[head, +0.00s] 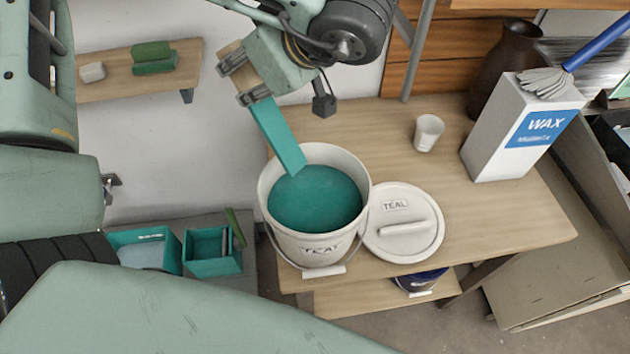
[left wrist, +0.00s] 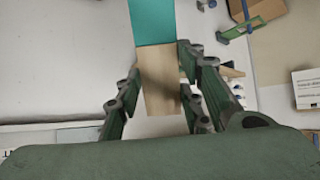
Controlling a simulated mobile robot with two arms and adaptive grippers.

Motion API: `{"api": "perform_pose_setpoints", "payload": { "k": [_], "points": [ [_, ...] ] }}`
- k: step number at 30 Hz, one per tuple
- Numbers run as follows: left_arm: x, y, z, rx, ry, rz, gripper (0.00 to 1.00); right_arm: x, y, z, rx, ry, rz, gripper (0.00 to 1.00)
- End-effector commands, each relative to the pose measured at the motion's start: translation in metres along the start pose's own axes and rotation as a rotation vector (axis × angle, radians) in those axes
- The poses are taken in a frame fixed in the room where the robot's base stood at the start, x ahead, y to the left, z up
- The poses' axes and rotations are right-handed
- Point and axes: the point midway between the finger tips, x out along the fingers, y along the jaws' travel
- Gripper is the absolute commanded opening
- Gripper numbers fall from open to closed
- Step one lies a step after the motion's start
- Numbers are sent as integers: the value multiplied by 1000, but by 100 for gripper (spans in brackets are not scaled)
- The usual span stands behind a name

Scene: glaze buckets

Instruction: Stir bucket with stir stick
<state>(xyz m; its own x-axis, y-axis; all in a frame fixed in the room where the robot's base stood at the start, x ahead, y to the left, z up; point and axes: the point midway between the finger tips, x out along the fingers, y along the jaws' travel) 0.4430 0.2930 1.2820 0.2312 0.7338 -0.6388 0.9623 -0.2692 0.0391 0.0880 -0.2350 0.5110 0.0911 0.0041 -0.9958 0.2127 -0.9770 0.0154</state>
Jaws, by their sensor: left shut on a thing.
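The white bucket (head: 312,247), labelled TEAL, stands open near the table's front left edge, filled with teal glaze (head: 314,200). The stir stick (head: 278,137) is a flat paddle with a bare wood upper end and a teal lower part. My left gripper (head: 246,85) is shut on its wooden part, above and to the left of the bucket. The stick slants down, and its lower end reaches the far left inside of the rim; I cannot tell how deep it goes. In the left wrist view the stick (left wrist: 158,85) lies between the fingers. My right gripper is not in view.
The bucket's lid (head: 404,246) lies right of the bucket. A small white cup (head: 428,132), a WAX box (head: 522,125) and a dark vase (head: 505,65) stand further right. Teal bins (head: 212,250) sit low on the left. The table (head: 365,130) is bare behind the bucket.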

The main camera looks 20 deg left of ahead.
Motion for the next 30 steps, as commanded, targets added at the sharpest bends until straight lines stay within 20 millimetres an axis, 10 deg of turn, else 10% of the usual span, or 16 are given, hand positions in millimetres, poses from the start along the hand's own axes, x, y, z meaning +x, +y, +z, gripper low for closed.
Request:
{"api": "perform_pose_setpoints", "payload": {
  "k": [30],
  "points": [
    [-33, 2, -39, 0, 0, 0, 0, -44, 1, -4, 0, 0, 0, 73]
  ]
}}
